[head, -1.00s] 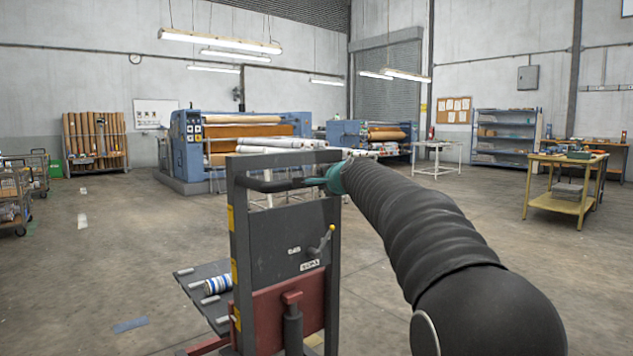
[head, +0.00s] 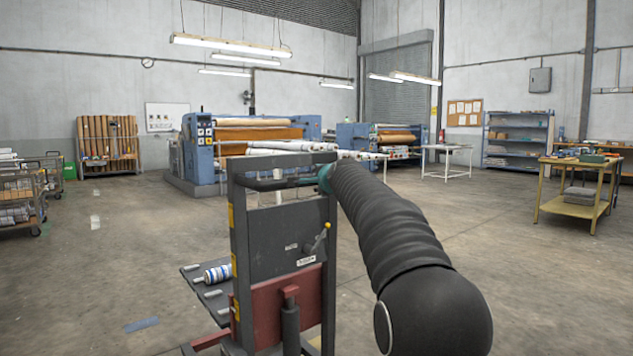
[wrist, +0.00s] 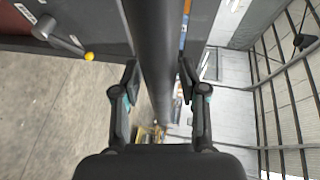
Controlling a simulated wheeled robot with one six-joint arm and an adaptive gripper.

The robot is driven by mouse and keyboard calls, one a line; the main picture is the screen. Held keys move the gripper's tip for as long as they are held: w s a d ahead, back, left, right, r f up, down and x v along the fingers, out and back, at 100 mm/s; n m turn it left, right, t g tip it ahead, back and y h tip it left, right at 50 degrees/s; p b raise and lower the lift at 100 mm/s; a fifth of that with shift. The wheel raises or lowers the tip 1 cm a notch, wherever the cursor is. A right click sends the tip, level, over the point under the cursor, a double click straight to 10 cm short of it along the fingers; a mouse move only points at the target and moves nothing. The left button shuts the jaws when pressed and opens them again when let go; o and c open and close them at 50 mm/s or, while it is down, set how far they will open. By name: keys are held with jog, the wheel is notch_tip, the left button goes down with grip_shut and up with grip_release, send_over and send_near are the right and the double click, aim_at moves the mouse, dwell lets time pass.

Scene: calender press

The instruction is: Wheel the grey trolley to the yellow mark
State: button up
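The grey trolley (head: 285,235) stands upright in front of me in the head view, with a red lower part and a low platform on its far left side. My gripper (head: 325,179) is at the trolley's dark handle bar (head: 270,184). In the wrist view my gripper (wrist: 158,72) has one finger on each side of the handle bar (wrist: 152,45), close against it. A small yellowish patch (head: 315,344) shows low beside the trolley; I cannot tell if it is the yellow mark.
Blue calender presses (head: 205,155) stand at the back. Wire carts (head: 20,200) are at the left, a yellow table (head: 575,205) and blue shelves (head: 517,140) at the right. A blue strip (head: 141,324) lies on the floor. Open floor lies left and right of the trolley.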

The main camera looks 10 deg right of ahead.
jog(key=shift+a, duration=0.25)
jog(key=shift+s, duration=0.1)
jog(key=s+r, duration=0.2)
jog(key=s, duration=0.9)
jog(key=shift+s+d, duration=0.35)
